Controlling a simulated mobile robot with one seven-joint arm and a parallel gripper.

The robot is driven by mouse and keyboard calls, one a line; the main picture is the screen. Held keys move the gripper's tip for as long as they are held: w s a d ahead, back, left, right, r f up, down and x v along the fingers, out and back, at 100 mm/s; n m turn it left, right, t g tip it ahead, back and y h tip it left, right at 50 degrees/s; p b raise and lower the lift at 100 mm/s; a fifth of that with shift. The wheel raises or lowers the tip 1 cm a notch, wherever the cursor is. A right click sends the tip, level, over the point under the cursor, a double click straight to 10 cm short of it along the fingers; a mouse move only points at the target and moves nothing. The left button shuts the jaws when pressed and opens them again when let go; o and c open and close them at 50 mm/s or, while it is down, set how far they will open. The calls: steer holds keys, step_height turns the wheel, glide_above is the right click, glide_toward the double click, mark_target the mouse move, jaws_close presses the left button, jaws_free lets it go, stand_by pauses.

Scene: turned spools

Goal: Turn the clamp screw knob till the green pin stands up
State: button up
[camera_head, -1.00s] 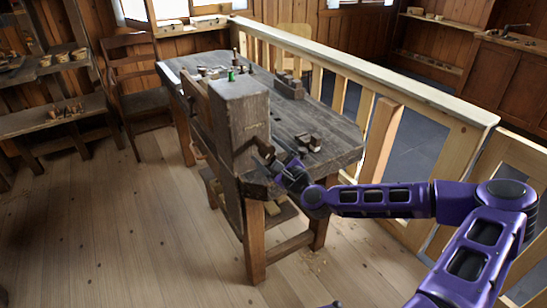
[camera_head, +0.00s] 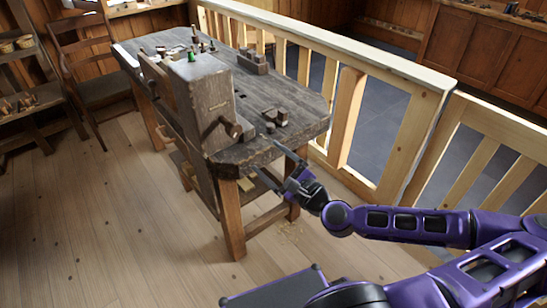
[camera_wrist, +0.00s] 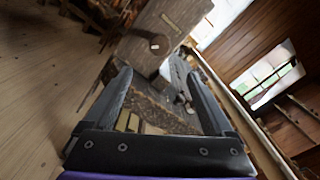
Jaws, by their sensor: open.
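The clamp screw knob (camera_head: 234,130) is a brown wooden knob on the front face of the tall vise block (camera_head: 205,90), at the bench's near end. A bar slants down to the left from it. In the wrist view the knob (camera_wrist: 158,45) shows ahead, beyond my fingertips. The green pin (camera_head: 191,56) is a small green shape on top of the block; it looks upright, but is too small to judge any tilt. My gripper (camera_head: 262,156) is open and empty, below and right of the knob, apart from it. In the wrist view both fingers (camera_wrist: 157,79) are spread wide.
The workbench (camera_head: 290,98) carries small wooden pieces (camera_head: 276,117) and a dark block (camera_head: 252,61). A wooden railing (camera_head: 345,70) runs along its right side. A chair (camera_head: 92,65) and shelves (camera_head: 28,105) stand at left. The floor (camera_head: 110,220) left of the bench is clear.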

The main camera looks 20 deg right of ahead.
steer(key=shift+s+d+p, duration=0.1)
steer(key=shift+s+p, duration=0.55)
steer(key=shift+s, duration=0.1)
stand_by(0.6)
